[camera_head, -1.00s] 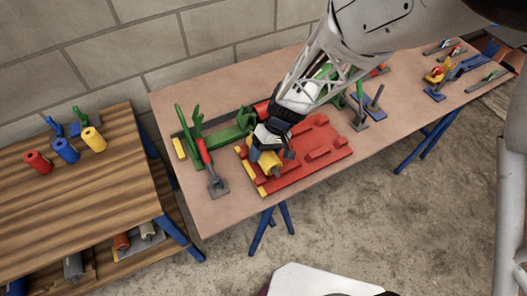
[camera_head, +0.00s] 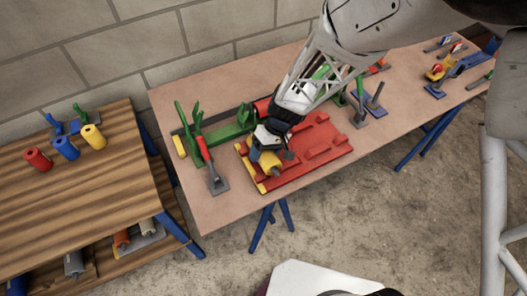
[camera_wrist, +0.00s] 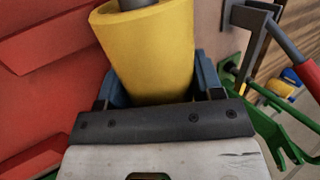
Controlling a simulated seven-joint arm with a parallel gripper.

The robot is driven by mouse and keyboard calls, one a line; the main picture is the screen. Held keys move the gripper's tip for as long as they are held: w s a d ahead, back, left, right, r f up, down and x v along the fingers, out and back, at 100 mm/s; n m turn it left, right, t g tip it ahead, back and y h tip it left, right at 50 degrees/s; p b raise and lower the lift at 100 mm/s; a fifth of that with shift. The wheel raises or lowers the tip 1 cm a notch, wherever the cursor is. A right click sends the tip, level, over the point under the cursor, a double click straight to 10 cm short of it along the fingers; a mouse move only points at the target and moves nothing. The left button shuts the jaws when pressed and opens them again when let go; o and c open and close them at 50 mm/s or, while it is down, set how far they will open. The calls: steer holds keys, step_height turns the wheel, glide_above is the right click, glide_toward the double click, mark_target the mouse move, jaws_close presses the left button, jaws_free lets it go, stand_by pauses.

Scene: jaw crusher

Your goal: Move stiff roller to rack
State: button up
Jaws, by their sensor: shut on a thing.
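A yellow roller (camera_head: 271,168) with a grey core sits at the left end of the red tray-like base (camera_head: 318,152). My gripper (camera_head: 264,156) reaches down over the roller from above. In the wrist view the yellow roller (camera_wrist: 150,55) lies between the blue-grey fingers of my gripper (camera_wrist: 150,85), which are shut on it. The roller's far side and its contact with the base are hidden. At left, a wooden table (camera_head: 75,205) bears a red roller (camera_head: 38,160), a blue roller (camera_head: 66,148) and another yellow roller (camera_head: 93,137). I cannot tell which piece is the rack.
A green frame (camera_head: 225,135) stands behind the base. A gap separates the two tables.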

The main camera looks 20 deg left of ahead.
steer(key=shift+f, duration=0.15)
steer(key=o, duration=1.3)
steer(key=shift+o, duration=0.6)
steer(key=v, duration=0.8)
